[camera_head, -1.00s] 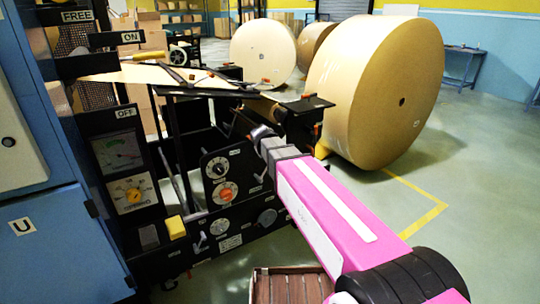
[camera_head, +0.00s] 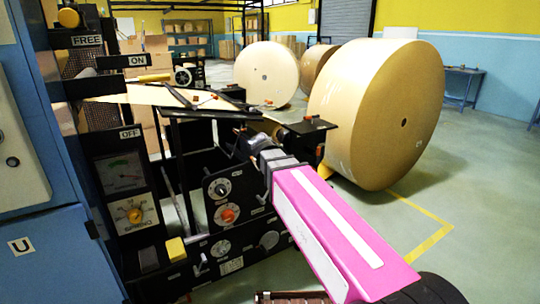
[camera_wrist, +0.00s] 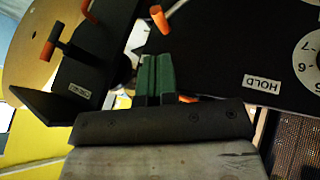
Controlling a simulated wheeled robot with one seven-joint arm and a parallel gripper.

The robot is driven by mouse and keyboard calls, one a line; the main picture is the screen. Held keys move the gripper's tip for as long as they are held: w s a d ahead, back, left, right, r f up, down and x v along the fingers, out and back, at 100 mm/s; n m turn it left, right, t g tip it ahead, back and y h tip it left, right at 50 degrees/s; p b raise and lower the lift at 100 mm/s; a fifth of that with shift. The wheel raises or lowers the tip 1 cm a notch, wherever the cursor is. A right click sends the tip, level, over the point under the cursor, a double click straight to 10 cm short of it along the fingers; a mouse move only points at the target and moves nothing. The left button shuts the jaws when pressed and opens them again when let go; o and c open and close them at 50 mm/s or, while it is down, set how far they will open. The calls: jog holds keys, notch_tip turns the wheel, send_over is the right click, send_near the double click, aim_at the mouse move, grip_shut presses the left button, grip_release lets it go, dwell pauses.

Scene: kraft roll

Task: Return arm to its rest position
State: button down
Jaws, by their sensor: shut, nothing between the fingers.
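My pink arm (camera_head: 330,230) reaches from the lower right toward the black machine panel in the head view. My gripper (camera_wrist: 153,68) shows in the wrist view as two green fingers side by side, shut and empty. They point at the machine, between a black plate with orange-handled levers and a black panel marked HOLD (camera_wrist: 262,83). An orange-tipped lever (camera_wrist: 158,18) lies just beyond the fingertips; whether they touch cannot be told. In the head view the fingers are small and hard to make out against the dark machine.
A large kraft roll (camera_head: 370,110) stands right of the arm, with a paler roll (camera_head: 265,75) behind. The black panel holds dials (camera_head: 228,215) and a yellow block (camera_head: 176,249). A blue cabinet (camera_head: 45,255) stands left. A brown slatted crate (camera_head: 290,297) shows at the bottom edge. Floor at right is open.

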jog(key=s+d+f+m+g+y, duration=0.1)
jog(key=s+d+f+m+g, duration=0.1)
jog(key=s+d+f, duration=0.5)
jog(key=s+d+f+m+g+y, duration=0.1)
jog(key=s+d+f+g, duration=0.3)
jog(key=s+d+f, duration=0.4)
jog(key=d+f+m, duration=0.1)
jog(key=d+f, duration=0.3)
jog(key=f, duration=0.4)
jog(key=shift+m+g+y, duration=0.3)
jog(key=shift+g, duration=0.1)
